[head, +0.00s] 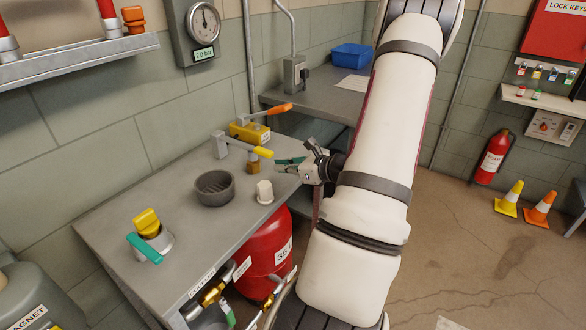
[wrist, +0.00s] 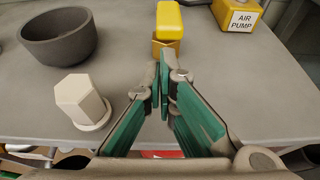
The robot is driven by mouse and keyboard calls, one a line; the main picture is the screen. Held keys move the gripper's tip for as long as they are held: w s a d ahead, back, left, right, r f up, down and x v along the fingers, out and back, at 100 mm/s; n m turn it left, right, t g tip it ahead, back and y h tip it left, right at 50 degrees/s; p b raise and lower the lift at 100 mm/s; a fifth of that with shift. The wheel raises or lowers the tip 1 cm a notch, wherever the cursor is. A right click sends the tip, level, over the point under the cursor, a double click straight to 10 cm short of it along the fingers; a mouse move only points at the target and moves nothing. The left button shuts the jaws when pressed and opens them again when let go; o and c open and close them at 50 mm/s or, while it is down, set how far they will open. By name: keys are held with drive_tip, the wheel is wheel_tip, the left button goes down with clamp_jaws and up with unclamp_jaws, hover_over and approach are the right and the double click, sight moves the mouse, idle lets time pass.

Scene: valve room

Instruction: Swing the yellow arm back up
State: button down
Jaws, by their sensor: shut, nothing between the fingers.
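The yellow arm (head: 262,152) is a lever lying about level across the bench. Its grey bar runs left to an upright grey post (head: 220,146). Its yellow end is over a small brass block (head: 253,166); I cannot tell if they touch. In the wrist view the yellow end (wrist: 169,19) is at the top centre, above the brass block (wrist: 166,47). My gripper (head: 277,165) is shut and empty, low over the bench, just right of the block. In the wrist view its green fingers (wrist: 163,72) meet and point toward the block. The lever's pivot is out of the wrist view.
A yellow air pump box (head: 248,132) with an orange lever (head: 273,111) stands behind. A dark bowl (head: 214,192) and a white hexagonal plug (head: 264,192) stand in front. A yellow-and-teal valve (head: 149,235) is at the bench's left. Bare bench lies between.

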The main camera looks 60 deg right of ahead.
drive_tip(key=shift+x, duration=1.6)
